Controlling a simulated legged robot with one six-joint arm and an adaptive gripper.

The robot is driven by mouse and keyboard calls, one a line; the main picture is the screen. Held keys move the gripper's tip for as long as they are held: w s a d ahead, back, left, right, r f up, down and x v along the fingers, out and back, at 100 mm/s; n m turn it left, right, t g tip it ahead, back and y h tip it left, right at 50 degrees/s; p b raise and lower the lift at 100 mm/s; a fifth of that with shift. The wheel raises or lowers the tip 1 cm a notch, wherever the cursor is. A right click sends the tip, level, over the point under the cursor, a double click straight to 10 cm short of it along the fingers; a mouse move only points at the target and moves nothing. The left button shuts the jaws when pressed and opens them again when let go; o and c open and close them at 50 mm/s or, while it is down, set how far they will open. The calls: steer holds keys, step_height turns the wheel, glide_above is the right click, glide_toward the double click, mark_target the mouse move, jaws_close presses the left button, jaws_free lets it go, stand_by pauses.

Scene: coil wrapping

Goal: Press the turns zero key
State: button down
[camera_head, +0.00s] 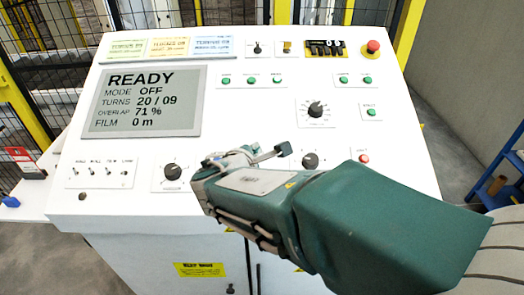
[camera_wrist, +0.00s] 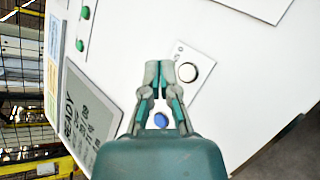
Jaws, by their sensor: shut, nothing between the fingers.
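The control panel (camera_head: 240,120) is white and sloped. I cannot read any key label as turns zero. A small blue key (camera_wrist: 161,120) shows in the wrist view, in the gap between the finger bases; my arm seems to hide it in the head view. The display (camera_head: 145,101) reads READY, with turns 20 / 09. My gripper (camera_wrist: 161,68) is shut and empty, its fingertips beside a round knob (camera_wrist: 187,72) on a white plate. In the head view my gripper is over the lower middle of the panel. I cannot tell whether the tips touch it.
Three green keys (camera_head: 252,80) sit in a row above the middle. A red key (camera_head: 363,158) is to the right of my arm, and a red emergency button (camera_head: 373,47) is at the top right. Dials (camera_head: 172,172) and several toggle switches (camera_head: 101,173) line the lower edge.

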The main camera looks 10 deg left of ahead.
steer(key=a+f, duration=0.1)
steer(key=w+a+f, duration=0.1)
steer(key=f, duration=0.1)
steer(key=shift+w+d+f, duration=0.1)
steer(key=shift+w+f, duration=0.05)
steer(key=shift+f, duration=0.05)
steer(key=shift+w+d, duration=0.1)
steer(key=shift+d, duration=0.5)
steer(key=shift+a+f, duration=0.1)
steer(key=shift+a, duration=0.4)
steer(key=shift+d, duration=0.3)
steer(key=shift+a, duration=0.2)
